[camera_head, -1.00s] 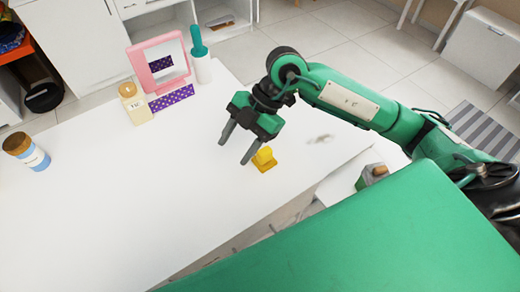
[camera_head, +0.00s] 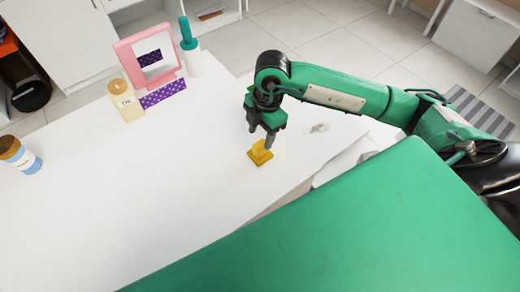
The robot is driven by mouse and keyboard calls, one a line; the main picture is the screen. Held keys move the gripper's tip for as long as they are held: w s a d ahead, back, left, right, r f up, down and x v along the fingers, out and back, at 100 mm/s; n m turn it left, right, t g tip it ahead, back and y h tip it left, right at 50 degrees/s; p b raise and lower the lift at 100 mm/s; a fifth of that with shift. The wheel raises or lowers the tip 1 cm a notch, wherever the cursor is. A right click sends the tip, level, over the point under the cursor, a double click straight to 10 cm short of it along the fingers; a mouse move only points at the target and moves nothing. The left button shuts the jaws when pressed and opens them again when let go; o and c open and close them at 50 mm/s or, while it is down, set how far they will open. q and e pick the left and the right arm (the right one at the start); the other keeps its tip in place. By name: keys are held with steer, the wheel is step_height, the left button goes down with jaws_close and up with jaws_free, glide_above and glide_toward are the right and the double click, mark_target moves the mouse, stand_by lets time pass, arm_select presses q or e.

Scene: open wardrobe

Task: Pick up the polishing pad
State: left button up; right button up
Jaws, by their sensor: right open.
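The polishing pad appears to be the small yellow block (camera_head: 260,153) with a raised top part, lying on the white table (camera_head: 150,205) near its right edge. My right gripper (camera_head: 261,140) points down just above the yellow block. Its fingers are apart, one at the left and one at the right of the block's upper end, and it seems to hold nothing. Whether a finger touches the block I cannot tell. My left gripper is not in view.
At the back of the table stand a pink-framed mirror (camera_head: 148,57), a cream bottle (camera_head: 126,100) and a white bottle with a teal handle (camera_head: 190,45). A purple patterned strip (camera_head: 163,94) lies by the mirror. A jar (camera_head: 18,154) stands far left. The table's middle is clear.

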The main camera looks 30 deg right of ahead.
mark_target(261, 144)
steer(key=f, duration=0.5)
steer(key=shift+s+a+p, duration=0.25)
steer(key=shift+a+p, duration=0.05)
steer(key=shift+p, duration=0.05)
steer(key=c, duration=1.1)
